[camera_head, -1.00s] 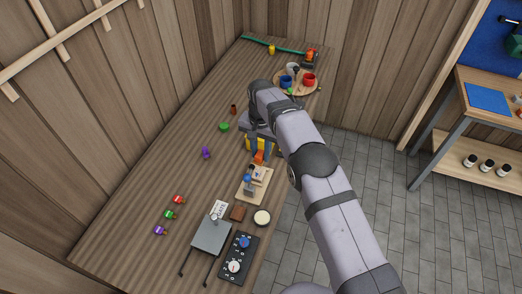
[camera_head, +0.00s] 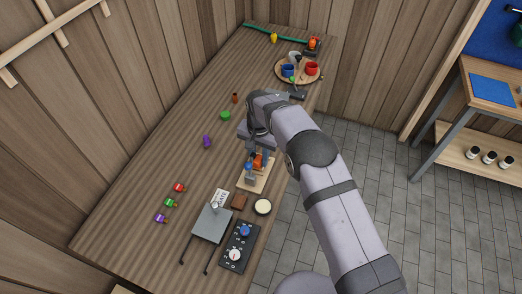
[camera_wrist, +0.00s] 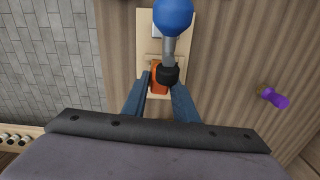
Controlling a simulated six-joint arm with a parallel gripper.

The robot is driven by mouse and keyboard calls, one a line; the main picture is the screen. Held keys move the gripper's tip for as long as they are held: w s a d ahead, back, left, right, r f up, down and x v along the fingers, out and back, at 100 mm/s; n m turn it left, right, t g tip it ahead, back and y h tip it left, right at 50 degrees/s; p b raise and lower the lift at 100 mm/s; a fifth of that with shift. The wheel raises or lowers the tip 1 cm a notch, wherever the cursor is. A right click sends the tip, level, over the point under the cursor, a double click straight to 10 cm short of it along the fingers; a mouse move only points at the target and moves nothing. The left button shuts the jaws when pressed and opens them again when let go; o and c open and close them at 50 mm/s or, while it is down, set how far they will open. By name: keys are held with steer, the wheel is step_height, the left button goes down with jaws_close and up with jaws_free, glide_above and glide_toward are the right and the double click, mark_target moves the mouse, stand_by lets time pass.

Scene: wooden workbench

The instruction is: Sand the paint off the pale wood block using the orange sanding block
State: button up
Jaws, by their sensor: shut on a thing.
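My gripper (camera_wrist: 159,97) is shut on the orange sanding block (camera_wrist: 159,80). In the head view the sanding block (camera_head: 258,162) shows low over a pale wooden board (camera_head: 252,187). In the wrist view the board (camera_wrist: 145,25) lies beyond the fingers. A toggle clamp with a blue ball knob (camera_wrist: 173,14) stands on it, and its black tip (camera_wrist: 168,74) overlaps the sanding block in the picture. Something pale shows around the sanding block, but I cannot clearly tell the pale wood block or its paint from the board. Contact is hidden.
A brown block (camera_head: 239,201), a round cream-topped tin (camera_head: 262,207) and a black control box (camera_head: 239,247) lie nearer. A purple object (camera_head: 207,141) and green disc (camera_head: 225,115) lie left. A round tray (camera_head: 313,80) with mugs stands far back.

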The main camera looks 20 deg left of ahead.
steer(key=shift+s+f, duration=0.1)
steer(key=shift+f, duration=0.05)
steer(key=shift+w+b, duration=1)
steer(key=shift+w, duration=0.55)
steer(key=shift+s+r, duration=0.1)
steer(key=shift+r, duration=0.2)
steer(key=shift+s+f+p, duration=0.15)
steer(key=shift+s+p, duration=0.9)
steer(key=shift+s, duration=0.55)
steer(key=shift+w+f+b, duration=0.2)
steer(key=shift+f+b, duration=0.1)
steer(key=shift+b, duration=0.15)
steer(key=shift+w+r+b, duration=0.1)
steer(key=shift+w+b, duration=1.05)
steer(key=shift+w, duration=0.45)
step_height(320, 180, up, 9)
steer(key=p, duration=0.5)
